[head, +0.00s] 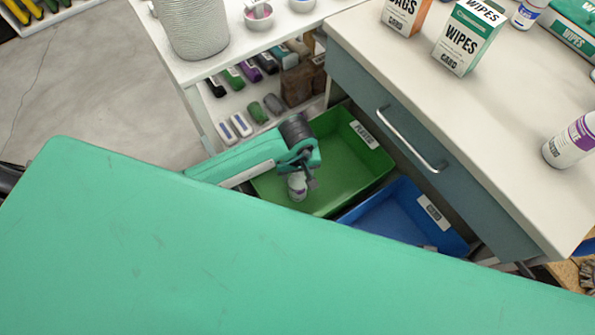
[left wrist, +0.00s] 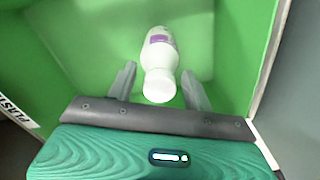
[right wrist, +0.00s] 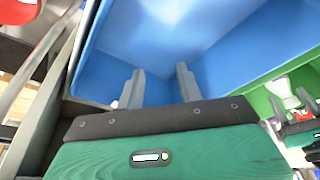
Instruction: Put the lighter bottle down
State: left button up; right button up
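A white bottle with a purple label (left wrist: 160,60) is inside the green bin (head: 352,185); it also shows below my left gripper in the head view (head: 297,188). My left gripper (left wrist: 160,85) reaches into this bin, its fingers on either side of the bottle with a narrow gap at each side. I cannot tell whether the bottle touches the bin floor. A similar white bottle with a purple label (head: 573,141) stands on the counter at the right. My right gripper (right wrist: 161,85) is open and empty in front of the blue bin (right wrist: 210,75); it is hidden in the head view.
The blue bin also shows beside the green bin in the head view (head: 432,214). The counter (head: 430,100) with a drawer handle (head: 410,140) overhangs both bins. A wipes box (head: 468,38) stands on it. A white shelf unit (head: 205,68) holds several small items behind the green bin.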

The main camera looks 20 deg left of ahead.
jog(key=shift+w+r, duration=0.15)
jog(key=shift+w, duration=0.05)
pick_arm(q)
jog(key=shift+r, duration=0.3)
notch_tip(320, 180, up, 12)
jog(key=p, duration=0.1)
jog(key=shift+f, duration=0.2)
pick_arm(e)
notch_tip(320, 180, down, 3)
jog(key=shift+f, duration=0.1)
jog(key=shift+a+r, duration=0.1)
jog(key=shift+r, duration=0.15)
